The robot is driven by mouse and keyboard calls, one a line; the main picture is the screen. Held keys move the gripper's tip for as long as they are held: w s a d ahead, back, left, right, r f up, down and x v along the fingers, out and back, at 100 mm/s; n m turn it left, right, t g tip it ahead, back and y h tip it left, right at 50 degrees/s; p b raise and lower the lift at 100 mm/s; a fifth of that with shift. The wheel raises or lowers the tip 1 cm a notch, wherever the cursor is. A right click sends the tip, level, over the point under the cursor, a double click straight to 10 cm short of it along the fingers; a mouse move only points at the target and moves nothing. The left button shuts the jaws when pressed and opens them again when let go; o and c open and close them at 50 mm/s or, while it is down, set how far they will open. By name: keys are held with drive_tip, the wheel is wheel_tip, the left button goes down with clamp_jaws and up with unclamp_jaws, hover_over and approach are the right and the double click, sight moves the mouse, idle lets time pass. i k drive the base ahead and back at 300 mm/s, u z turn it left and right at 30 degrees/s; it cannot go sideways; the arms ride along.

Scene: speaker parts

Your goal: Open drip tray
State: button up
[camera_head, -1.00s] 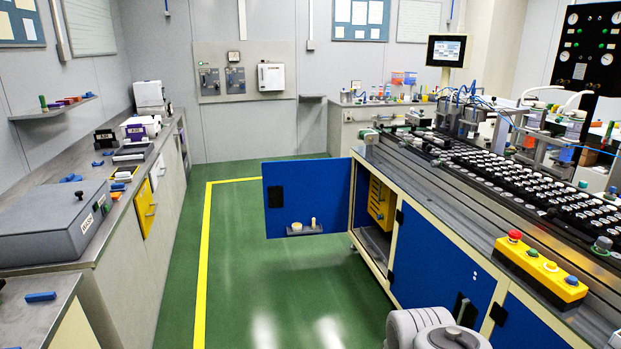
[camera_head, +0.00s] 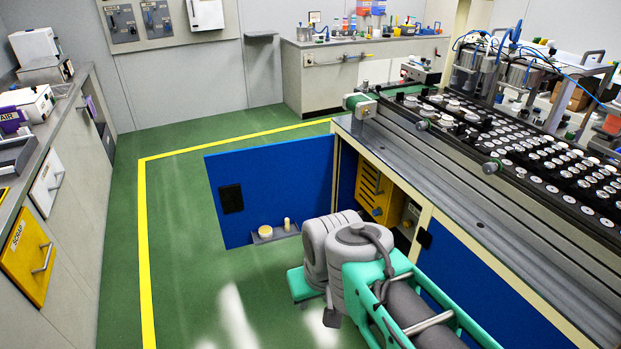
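I cannot make out a part that is clearly the drip tray. A blue cabinet door (camera_head: 270,185) stands swung open at the left end of the machine bench (camera_head: 480,235). Inside the opening is a yellow slotted unit (camera_head: 372,188) with a round blue-grey knob on its lower front. My arm, with teal links and grey rounded joints, reaches up from the bottom edge in front of the cabinet and hides the lower part of the opening. My gripper cannot be made out.
A small ledge low on the open door (camera_head: 275,234) holds a round yellowish item and a small cylinder. A second blue panel (camera_head: 490,285) closes the bench front. A counter with a yellow SCRAP drawer (camera_head: 27,258) stands at left. Green floor between is clear.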

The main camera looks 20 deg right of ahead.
sight(401, 243)
drive_tip(key=z, duration=0.05)
drive_tip(key=i, duration=2.45)
drive_tip(key=z, duration=0.05)
